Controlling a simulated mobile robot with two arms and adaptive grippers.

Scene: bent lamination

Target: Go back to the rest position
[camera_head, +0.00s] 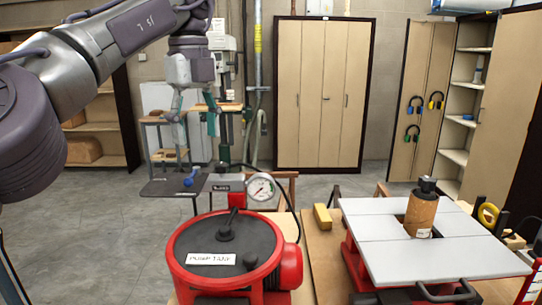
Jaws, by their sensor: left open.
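My left arm comes in from the upper left, and my left gripper (192,126) hangs fingers down near the top middle-left. Its two fingers are spread apart with nothing between them. It is raised, and in the picture it shows above the red pump tank (180,245) and in front of the back of the room. My right gripper does not show.
The pump tank has a dark lid and a gauge (261,187). To the right, a white-topped red machine (365,228) carries a brown cylinder (421,215). A yellow block (322,217) lies between them. Cabinets (322,95) line the back wall. Grey floor (85,260) is open at left.

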